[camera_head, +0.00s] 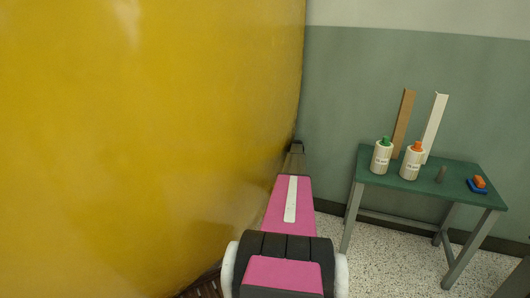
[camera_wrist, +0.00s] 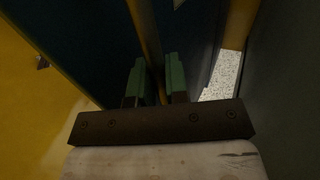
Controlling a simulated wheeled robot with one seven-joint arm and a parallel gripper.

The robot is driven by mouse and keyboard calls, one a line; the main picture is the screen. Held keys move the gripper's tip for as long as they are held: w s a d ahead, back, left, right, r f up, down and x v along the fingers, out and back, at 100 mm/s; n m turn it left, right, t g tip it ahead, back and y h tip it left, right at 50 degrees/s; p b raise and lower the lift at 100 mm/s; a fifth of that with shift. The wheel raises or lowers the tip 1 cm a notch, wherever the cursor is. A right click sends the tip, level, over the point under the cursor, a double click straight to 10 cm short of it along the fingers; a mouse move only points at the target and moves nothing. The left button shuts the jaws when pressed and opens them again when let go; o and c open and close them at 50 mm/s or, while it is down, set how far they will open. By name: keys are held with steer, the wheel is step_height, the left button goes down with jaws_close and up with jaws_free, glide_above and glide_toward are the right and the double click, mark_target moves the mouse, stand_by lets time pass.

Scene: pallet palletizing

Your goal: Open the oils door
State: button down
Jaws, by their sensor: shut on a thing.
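A large, glossy yellow surface (camera_head: 140,130) fills the left half of the head view, very close. I cannot tell whether it is the oils door itself or the body behind it. My gripper (camera_head: 297,148) reaches along its right edge, partly hidden by my pink arm. In the wrist view, the green fingers of my gripper (camera_wrist: 158,85) stand on both sides of a thin upright yellow strip (camera_wrist: 147,35) and are shut on it. The strip looks like the oils door's edge or handle.
A green table (camera_head: 425,183) stands at the right by the wall. It holds two bottles (camera_head: 381,156) (camera_head: 412,162), two boards (camera_head: 403,120) (camera_head: 435,125) and small items. Speckled floor (camera_head: 385,245) lies clear between it and my arm. A dark surface (camera_wrist: 70,30) lies left of the strip.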

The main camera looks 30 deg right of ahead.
steer(key=shift+w+d+g, duration=0.3)
steer(key=shift+w+d, duration=0.05)
steer(key=c, duration=1.2)
jaws_free()
steer(key=shift+o, duration=0.2)
steer(key=shift+r, duration=0.1)
